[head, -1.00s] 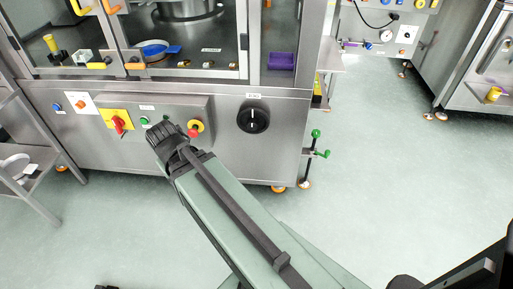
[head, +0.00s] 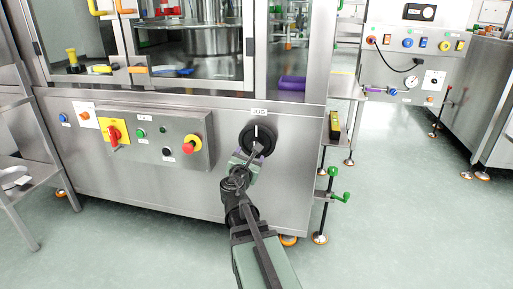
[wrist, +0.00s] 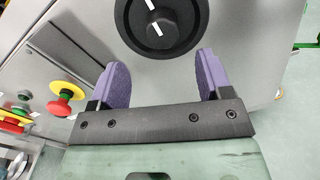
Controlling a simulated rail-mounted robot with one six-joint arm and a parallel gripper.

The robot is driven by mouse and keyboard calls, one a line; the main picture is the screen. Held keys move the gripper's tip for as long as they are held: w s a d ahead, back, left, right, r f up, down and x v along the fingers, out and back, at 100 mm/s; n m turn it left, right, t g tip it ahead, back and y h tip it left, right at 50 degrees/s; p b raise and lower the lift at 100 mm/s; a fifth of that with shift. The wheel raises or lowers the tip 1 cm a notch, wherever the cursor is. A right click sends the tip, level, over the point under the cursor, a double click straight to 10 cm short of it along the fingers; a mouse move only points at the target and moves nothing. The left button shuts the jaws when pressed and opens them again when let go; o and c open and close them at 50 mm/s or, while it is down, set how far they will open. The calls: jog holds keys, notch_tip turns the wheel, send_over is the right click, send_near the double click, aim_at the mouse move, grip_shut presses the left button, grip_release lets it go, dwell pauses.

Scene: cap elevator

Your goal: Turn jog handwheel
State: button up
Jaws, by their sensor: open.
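The jog handwheel (head: 257,138) is a round black knob with a white mark, on the steel front panel under a "JOG" label. In the wrist view the handwheel (wrist: 158,22) is at the top, just beyond my fingertips and roughly between them, cut off by the frame edge. My gripper (wrist: 160,72) has two purple pads spread wide apart with nothing between them. In the head view my gripper (head: 250,160) is just below and in front of the handwheel, partly hidden by my own arm.
Left of the wheel is a control box (head: 150,135) with a red emergency button (head: 190,145) and a red-yellow switch (head: 114,133). A green-handled clamp (head: 340,197) stands at the machine's right corner. Open floor (head: 400,220) lies to the right.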

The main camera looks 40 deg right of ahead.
jog(key=x, duration=0.8)
jog(key=shift+w+d, duration=0.2)
jog(key=shift+d, duration=0.1)
jog(key=c, duration=1.3)
jog(key=shift+a, duration=0.1)
